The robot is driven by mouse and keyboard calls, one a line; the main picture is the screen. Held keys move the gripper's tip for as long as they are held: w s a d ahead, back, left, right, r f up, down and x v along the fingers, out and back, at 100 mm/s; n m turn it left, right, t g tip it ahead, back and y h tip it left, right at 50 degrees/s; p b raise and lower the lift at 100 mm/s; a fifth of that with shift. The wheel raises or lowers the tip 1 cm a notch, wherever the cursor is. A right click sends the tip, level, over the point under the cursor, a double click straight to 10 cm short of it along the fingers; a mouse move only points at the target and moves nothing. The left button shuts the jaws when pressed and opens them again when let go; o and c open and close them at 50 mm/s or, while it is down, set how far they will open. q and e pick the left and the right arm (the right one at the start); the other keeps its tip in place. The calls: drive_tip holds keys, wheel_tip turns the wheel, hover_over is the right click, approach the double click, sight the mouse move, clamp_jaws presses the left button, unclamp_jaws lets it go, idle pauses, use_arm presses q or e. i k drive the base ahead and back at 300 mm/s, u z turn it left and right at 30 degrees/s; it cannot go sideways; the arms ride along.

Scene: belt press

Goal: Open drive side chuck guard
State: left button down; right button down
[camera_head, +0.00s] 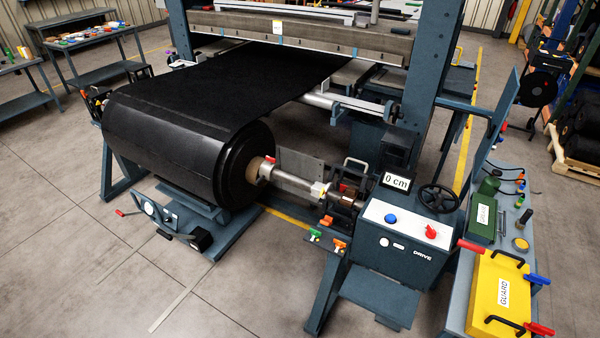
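The drive-side stand (400,245), marked DRIVE, is right of centre. The roll shaft (292,180) runs from the black belt roll (185,150) to the chuck (345,197) on this stand. A grey upright plate (300,165) shows behind the shaft. A pale bar handle (356,161) stands just behind the chuck; I cannot tell for certain whether it belongs to the chuck guard. The chuck is partly visible from above, and the guard's exact position is unclear. Neither of my grippers is in this view.
The stand carries a 0 cm display (396,182), a black handwheel (438,198), a blue button (390,218) and a red knob (431,231). A yellow box marked GUARD (500,290) lies on the right-hand bench. Open floor (220,290) lies in front.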

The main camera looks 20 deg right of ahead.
sight(354, 172)
drive_tip(key=u, duration=0.25)
drive_tip(key=i, duration=1.4)
drive_tip(key=z, duration=0.8)
